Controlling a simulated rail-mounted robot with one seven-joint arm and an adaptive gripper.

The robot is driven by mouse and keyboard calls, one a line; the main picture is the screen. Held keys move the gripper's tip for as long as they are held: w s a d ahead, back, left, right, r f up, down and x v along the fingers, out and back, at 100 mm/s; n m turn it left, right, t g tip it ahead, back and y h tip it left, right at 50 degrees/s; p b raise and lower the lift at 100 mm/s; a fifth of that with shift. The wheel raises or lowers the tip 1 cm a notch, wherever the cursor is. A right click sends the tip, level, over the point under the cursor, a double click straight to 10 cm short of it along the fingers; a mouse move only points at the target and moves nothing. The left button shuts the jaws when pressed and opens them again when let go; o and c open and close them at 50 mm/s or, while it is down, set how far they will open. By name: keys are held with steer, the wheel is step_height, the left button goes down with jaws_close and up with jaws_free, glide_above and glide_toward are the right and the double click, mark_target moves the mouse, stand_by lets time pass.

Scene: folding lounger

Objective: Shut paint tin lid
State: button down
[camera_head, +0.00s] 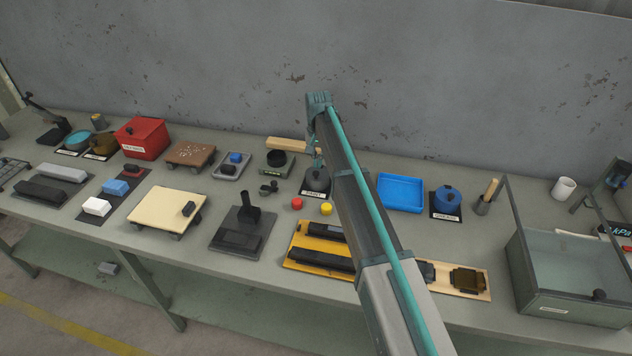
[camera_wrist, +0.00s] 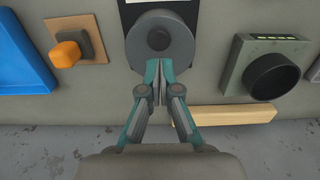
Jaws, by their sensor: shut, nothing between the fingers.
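My gripper (camera_wrist: 159,62) is shut and empty in the wrist view. Its fingertips overlap the wall-side edge of a grey round lidded pot (camera_wrist: 180,50) with a darker centre; I cannot tell whether they touch. In the head view this dark pot (camera_head: 316,183) stands on a labelled black mat, partly beside my arm, with my gripper just above it. Its label is too small to read, so I cannot tell if it is the paint tin. A round tin with a teal top (camera_head: 78,140) stands at the far left on a labelled mat.
A blue tray (camera_head: 400,192) and blue lidded pot (camera_head: 447,198) stand right of my arm. In the wrist view, a block with a dark ring (camera_wrist: 270,77) and a wooden bar (camera_wrist: 235,114) lie to the right, an orange knob (camera_wrist: 66,54) to the left. The wall rises behind.

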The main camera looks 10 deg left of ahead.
step_height(320, 180, up, 6)
steer(key=p, duration=0.2)
steer(key=shift+p, duration=0.3)
stand_by(0.5)
